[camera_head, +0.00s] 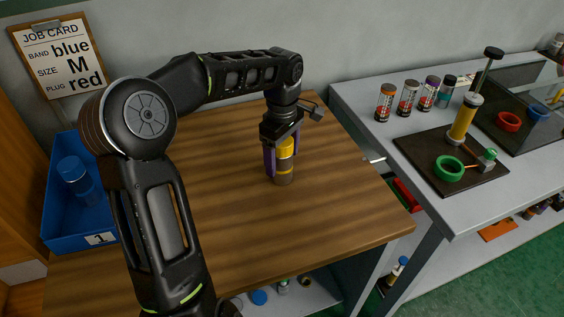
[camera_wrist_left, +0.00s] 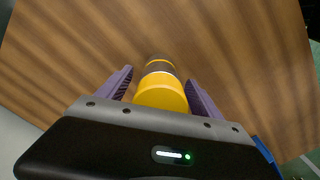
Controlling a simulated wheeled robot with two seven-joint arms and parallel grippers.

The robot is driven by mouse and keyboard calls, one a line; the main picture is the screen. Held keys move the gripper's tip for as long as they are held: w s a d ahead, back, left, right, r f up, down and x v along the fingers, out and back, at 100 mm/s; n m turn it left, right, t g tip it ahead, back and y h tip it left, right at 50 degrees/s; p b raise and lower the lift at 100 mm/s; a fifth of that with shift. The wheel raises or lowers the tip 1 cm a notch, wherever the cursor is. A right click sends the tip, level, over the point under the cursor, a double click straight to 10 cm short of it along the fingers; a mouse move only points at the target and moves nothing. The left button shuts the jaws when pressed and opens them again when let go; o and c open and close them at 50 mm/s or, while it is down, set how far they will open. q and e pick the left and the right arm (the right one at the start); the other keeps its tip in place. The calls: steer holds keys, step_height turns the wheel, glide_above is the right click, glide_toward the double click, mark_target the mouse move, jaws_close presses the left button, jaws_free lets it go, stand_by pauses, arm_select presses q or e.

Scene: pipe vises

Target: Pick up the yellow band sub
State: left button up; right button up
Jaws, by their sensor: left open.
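The yellow band sub (camera_head: 284,172) stands upright on the wooden table, with a yellow top and a yellow band around a dark grey body. My left gripper (camera_head: 279,160) is above and around it, pointing down. Its purple fingers are on either side of the sub. In the left wrist view the yellow band sub (camera_wrist_left: 160,92) lies between the two open fingers (camera_wrist_left: 158,92), with a gap visible on each side. The lower fingertips and part of the sub's top are partly hidden by the gripper in the head view. My right gripper is not in view.
A blue bin (camera_head: 62,225) marked 1 holds a blue part (camera_head: 75,176) at the left. A grey bench (camera_head: 362,103) at right carries several banded jars, a dark board (camera_head: 430,172) with a green ring (camera_head: 449,168), and a yellow column (camera_head: 464,118). The table's front right is clear.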

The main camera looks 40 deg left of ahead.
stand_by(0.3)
arm_select(q)
jaws_close()
stand_by(0.7)
steer(key=shift+r, duration=0.1)
